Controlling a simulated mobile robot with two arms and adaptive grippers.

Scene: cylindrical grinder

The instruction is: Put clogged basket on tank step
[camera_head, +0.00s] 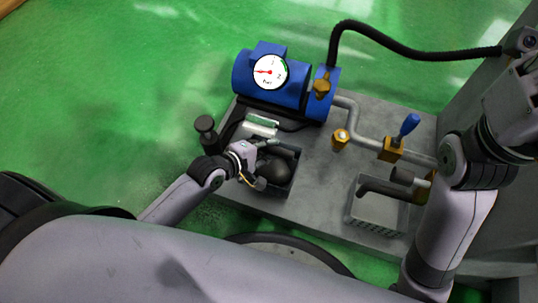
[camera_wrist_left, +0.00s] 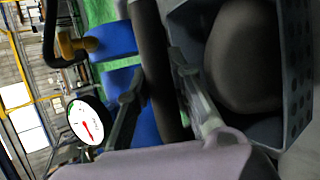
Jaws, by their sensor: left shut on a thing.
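The clogged basket (camera_head: 294,180) is a dark grey box with a large dark lump (camera_head: 272,171) inside. It is low over the grey step (camera_head: 325,185); I cannot tell whether it touches it. My left gripper (camera_head: 259,165) is at its left side. In the left wrist view, my left gripper's fingers (camera_wrist_left: 158,95) are on both sides of a dark bar (camera_wrist_left: 154,60), which looks like the basket's handle. The basket's perforated wall (camera_wrist_left: 295,90) and the lump (camera_wrist_left: 243,50) show there too. My right arm is at the right; its gripper does not show.
A blue pump (camera_head: 285,90) with a round gauge (camera_head: 269,72) stands behind the basket. Grey pipes with brass fittings and a blue-handled valve (camera_head: 408,126) run to the right. A light grey basket (camera_head: 375,215) with a dark handle is at the right. Bare step lies between the two baskets.

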